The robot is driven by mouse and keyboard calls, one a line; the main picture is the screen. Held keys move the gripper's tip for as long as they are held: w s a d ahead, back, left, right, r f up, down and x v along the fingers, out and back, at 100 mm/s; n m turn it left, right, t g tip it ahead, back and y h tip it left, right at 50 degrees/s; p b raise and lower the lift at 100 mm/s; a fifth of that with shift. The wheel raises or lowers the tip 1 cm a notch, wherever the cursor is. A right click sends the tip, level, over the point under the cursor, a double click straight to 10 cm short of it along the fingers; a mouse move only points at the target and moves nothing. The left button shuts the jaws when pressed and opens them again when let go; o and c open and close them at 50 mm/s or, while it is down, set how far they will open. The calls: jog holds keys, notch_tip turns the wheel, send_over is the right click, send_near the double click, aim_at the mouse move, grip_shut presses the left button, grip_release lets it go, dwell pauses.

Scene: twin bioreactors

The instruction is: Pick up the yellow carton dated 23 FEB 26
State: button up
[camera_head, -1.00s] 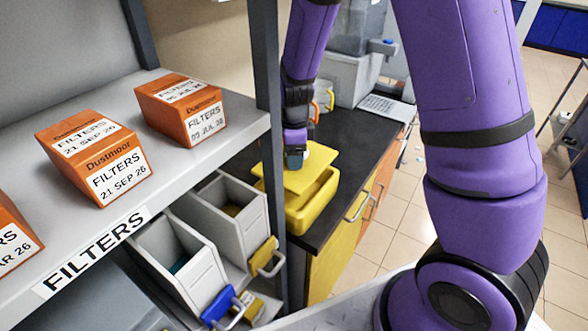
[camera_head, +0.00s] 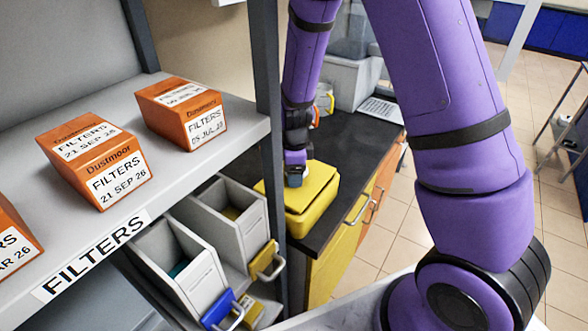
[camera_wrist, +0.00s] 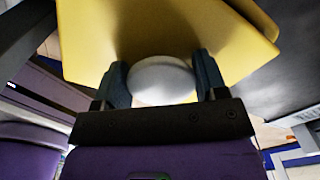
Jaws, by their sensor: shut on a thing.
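My gripper (camera_head: 294,172) is over a yellow box (camera_head: 313,220) on the dark counter. In the wrist view, my gripper (camera_wrist: 163,82) is shut on a pale round knob (camera_wrist: 162,74) on the box's yellow lid (camera_wrist: 165,28). In the head view, the lid (camera_head: 322,178) lies on the box, roughly level; I cannot tell whether it is fully seated. The inside of the box is hidden. I can read no 23 FEB 26 date on any carton in view.
Orange filter cartons (camera_head: 97,165) stand on the grey shelf (camera_head: 190,170) at left. Grey bins (camera_head: 185,270) with blue and yellow handles are below it. A shelf post (camera_head: 268,100) stands close left of the box.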

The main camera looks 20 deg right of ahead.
jog(key=shift+f, duration=0.2)
jog(key=o, duration=1)
